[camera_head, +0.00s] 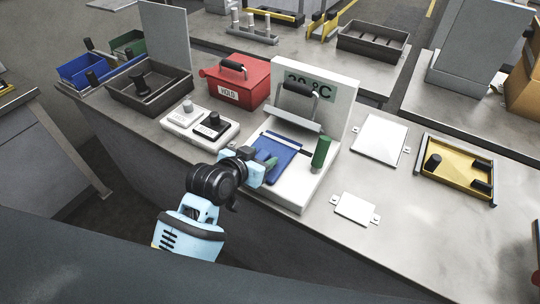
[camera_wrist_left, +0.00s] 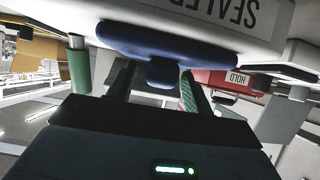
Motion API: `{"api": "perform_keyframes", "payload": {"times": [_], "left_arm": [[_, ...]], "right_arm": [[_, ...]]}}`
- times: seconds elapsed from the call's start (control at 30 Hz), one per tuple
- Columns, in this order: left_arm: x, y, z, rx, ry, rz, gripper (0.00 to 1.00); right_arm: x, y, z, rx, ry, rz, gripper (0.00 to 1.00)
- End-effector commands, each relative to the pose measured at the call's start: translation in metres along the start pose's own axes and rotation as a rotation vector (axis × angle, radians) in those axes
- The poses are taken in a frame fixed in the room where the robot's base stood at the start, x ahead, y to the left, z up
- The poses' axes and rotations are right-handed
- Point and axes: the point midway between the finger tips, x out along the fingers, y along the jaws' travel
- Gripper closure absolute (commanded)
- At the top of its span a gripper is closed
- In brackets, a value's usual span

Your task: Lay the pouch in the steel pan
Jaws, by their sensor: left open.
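A flat blue piece, seemingly the pouch (camera_head: 276,155), lies on the white sealer (camera_head: 289,193) under its raised dark handle. In the left wrist view, a blue piece (camera_wrist_left: 165,44) with a blue tab (camera_wrist_left: 162,74) hangs ahead of my gripper. My left gripper (camera_head: 266,167) is at the pouch's front left edge. In the wrist view its fingers (camera_wrist_left: 156,78) are apart, with the tab between them; contact cannot be told. A dark grey open tray (camera_head: 150,101) with an upright panel stands at the left; whether it is the steel pan is unclear. My right gripper is not visible.
A red HOLD box (camera_head: 235,85) and a white two-knob block (camera_head: 200,126) stand left of the sealer. A green post (camera_head: 321,152) rises at its right. White plates (camera_head: 380,138) and a yellow tray (camera_head: 457,167) lie further right, with bare bench between.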

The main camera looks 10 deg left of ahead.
Motion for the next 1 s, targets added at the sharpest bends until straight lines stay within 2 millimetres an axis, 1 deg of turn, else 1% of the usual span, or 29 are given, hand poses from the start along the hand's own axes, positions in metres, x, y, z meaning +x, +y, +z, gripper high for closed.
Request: {"api": "perform_keyframes", "payload": {"times": [0.03,0.07,0.4,0.43,0.57,1.0], "left_arm": [[0.000,0.000,0.000,0.000,0.000,0.000,0.49],[0.000,0.000,0.000,0.000,0.000,0.000,0.53],[0.000,0.000,0.000,0.000,0.000,0.000,0.98],[0.000,0.000,0.000,0.000,0.000,0.000,1.00],[-0.001,0.000,-0.002,0.000,0.002,0.000,1.00],[-0.009,0.000,-0.016,0.001,0.004,-0.001,1.00]], "right_arm": [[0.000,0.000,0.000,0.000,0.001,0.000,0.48],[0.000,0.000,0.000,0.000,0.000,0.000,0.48],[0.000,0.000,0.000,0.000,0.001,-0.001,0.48],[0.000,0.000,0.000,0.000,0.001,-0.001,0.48],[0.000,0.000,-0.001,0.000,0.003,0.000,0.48],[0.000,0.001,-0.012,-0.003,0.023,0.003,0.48]]}}
